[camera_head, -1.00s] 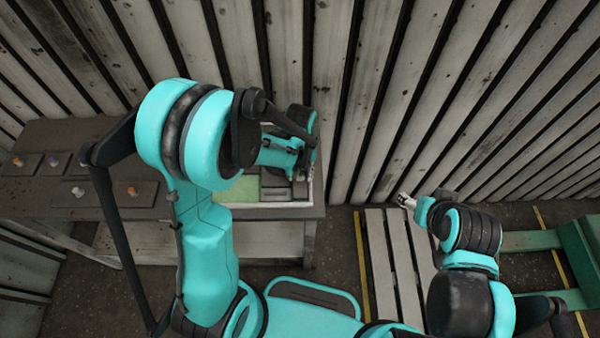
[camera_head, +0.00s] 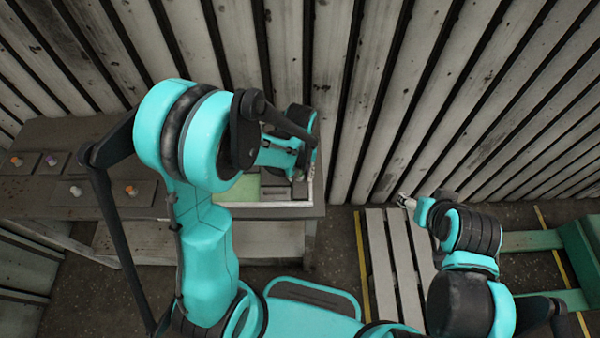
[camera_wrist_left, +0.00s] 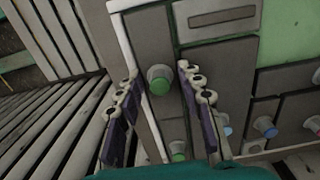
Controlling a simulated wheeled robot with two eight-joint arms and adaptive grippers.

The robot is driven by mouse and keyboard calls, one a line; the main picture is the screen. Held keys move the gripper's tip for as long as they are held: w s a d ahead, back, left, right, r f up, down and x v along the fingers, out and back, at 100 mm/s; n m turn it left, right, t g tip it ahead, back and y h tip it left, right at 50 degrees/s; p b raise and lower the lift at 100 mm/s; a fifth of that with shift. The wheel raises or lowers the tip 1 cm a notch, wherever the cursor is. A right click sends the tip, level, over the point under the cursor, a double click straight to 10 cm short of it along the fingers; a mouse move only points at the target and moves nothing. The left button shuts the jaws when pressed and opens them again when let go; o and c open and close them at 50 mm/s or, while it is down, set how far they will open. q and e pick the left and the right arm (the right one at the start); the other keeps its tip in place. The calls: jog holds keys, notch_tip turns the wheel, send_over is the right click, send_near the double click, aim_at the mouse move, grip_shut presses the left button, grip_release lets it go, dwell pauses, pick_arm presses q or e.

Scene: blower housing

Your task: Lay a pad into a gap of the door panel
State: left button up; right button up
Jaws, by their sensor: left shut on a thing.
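The door panel is a pale-rimmed tray (camera_head: 268,212) at the right end of the table, with a green floor (camera_head: 247,190) partly bare and grey pads in it. In the left wrist view its green floor (camera_wrist_left: 287,32) shows at the upper right. My left gripper (camera_head: 298,174) is low over the panel's right part. In the left wrist view its fingers (camera_wrist_left: 158,76) stand either side of the green knob (camera_wrist_left: 160,80) of a grey pad (camera_wrist_left: 150,38) and are shut on it. Whether the pad is fully seated is unclear. My right gripper (camera_head: 406,201) is small, with its fingers unclear.
Several grey pads with coloured knobs, such as an orange-knobbed one (camera_head: 133,198), lie on the table (camera_head: 40,200) to the left. A ribbed wall stands close behind. A slatted pallet (camera_head: 385,262) lies on the floor to the right.

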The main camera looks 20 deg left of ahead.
pick_arm(q)
jog(key=shift+s+f+b, duration=0.15)
jog(key=shift+f+b, duration=0.15)
jog(key=shift+b, duration=0.1)
dwell(0.4)
jog(key=o, duration=1)
jog(key=shift+c, duration=0.2)
jog(key=shift+o, duration=1.3)
jog(key=o, duration=0.5)
jog(key=shift+w+r, duration=0.1)
jog(key=shift+w, duration=0.1)
notch_tip(320, 180, up, 7)
jog(key=p, duration=0.5)
